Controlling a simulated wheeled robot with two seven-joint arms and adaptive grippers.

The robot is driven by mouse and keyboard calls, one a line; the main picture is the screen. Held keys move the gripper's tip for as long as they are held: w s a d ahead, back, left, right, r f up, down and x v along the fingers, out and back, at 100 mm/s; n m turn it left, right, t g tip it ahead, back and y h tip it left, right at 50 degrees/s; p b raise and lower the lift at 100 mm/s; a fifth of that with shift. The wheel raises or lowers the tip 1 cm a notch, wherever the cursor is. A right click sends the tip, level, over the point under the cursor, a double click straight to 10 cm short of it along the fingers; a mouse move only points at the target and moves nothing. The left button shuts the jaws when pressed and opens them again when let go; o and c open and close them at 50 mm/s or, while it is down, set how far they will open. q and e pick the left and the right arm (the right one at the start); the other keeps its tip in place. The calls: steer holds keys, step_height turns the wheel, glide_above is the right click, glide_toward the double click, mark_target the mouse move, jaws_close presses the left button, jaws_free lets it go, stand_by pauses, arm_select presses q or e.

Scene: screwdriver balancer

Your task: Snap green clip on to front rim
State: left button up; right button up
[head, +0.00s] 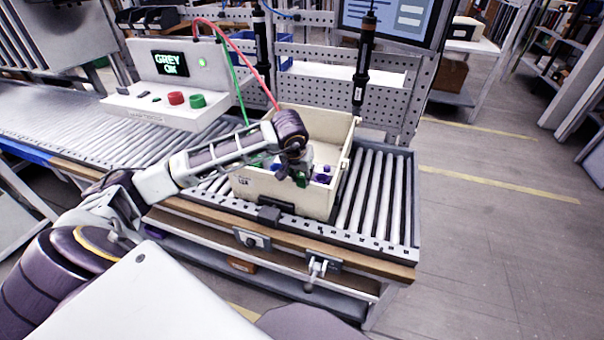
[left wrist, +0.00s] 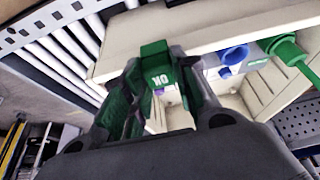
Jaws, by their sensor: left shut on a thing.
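A cream bin (head: 262,188) stands on the roller conveyor, its front wall facing me. My left gripper (head: 297,174) is at the bin's front side, pointing down near the front rim. In the left wrist view my left gripper (left wrist: 160,88) is shut on the green clip (left wrist: 157,70), which has white lettering and sticks up between the fingers. The bin's cream rim (left wrist: 118,52) runs just behind the clip in that view. I cannot tell whether the clip touches the rim. In the head view the gripper mostly hides the clip. My right gripper is out of view.
Inside the bin are a blue part (left wrist: 235,55), a green part (left wrist: 287,52) and purple pieces (head: 322,178). A control box (head: 165,95) reads "GREY OK". A hanging screwdriver (head: 362,65) is behind the bin. Rollers (head: 375,205) right of the bin are clear.

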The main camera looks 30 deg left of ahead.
arm_select(q)
steer(key=shift+w+b, duration=0.1)
steer(key=shift+b, duration=0.2)
stand_by(1.1)
steer(key=o, duration=0.9)
steer(key=shift+v, duration=5.95)
